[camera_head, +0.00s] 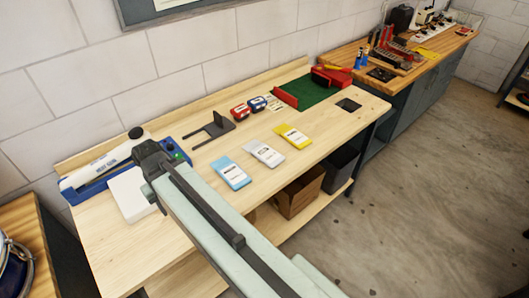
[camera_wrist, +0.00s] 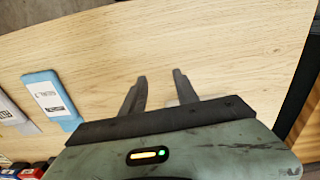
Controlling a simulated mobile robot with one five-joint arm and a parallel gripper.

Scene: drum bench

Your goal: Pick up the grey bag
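The grey bag (camera_head: 264,153) lies flat on the wooden bench between the blue bag (camera_head: 231,173) and the yellow bag (camera_head: 292,136). In the wrist view only part of the grey bag (camera_wrist: 12,113) shows at the left edge, beyond the blue bag (camera_wrist: 50,97). My gripper (camera_wrist: 160,76) is open and empty, with bare bench between and ahead of its fingers. It is off to one side of the bags, with the blue bag the nearer one.
A blue-and-white sealer (camera_head: 105,165) and a white block (camera_head: 131,195) stand at the bench's left. A dark stand (camera_head: 213,128), red and blue packs (camera_head: 248,107) and a green mat (camera_head: 318,94) lie behind the bags. The bench front (camera_head: 185,240) is mostly clear.

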